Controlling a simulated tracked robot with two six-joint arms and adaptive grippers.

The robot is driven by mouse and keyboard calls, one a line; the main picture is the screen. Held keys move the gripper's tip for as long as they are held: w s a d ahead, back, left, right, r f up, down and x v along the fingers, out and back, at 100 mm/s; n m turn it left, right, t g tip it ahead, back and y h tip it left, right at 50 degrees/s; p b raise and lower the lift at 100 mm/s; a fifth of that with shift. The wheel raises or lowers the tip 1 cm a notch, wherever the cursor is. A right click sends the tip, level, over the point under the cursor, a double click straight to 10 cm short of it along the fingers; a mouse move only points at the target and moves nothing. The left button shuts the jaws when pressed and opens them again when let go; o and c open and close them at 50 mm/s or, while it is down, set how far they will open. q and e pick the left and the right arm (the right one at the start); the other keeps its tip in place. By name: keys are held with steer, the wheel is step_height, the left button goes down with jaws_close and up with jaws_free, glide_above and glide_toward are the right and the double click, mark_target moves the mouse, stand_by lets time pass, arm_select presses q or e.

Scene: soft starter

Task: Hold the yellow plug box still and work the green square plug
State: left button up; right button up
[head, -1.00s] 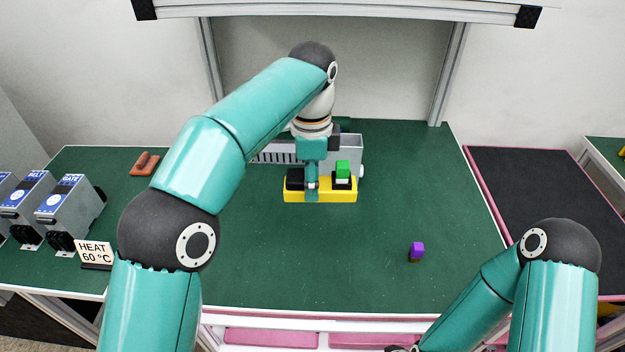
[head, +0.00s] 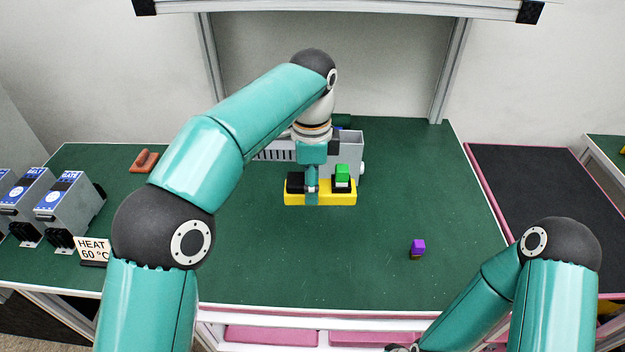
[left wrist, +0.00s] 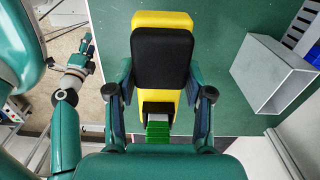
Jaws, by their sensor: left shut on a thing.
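The yellow plug box (head: 334,198) lies flat on the green bench top, with a black block (head: 295,182) at its left end. The green square plug (head: 342,173) stands upright at its right end over a black socket. My left gripper (head: 312,190) reaches down from behind and is shut on the box's middle. In the left wrist view, its fingers flank the yellow box (left wrist: 160,20) and the black block (left wrist: 161,60), and the green plug (left wrist: 158,131) is near the palm. My right gripper (head: 402,348) barely shows at the bottom edge; its jaws are unclear.
A grey open bin (head: 350,148) stands just behind the box. Grey modules (head: 62,208), a HEAT 60 °C sign (head: 94,250) and a brown-red block (head: 144,160) are at left. The bench's right half is mostly clear.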

arm_select(q)
steer(key=shift+f+b, duration=5.3)
steer(key=shift+f, duration=3.75)
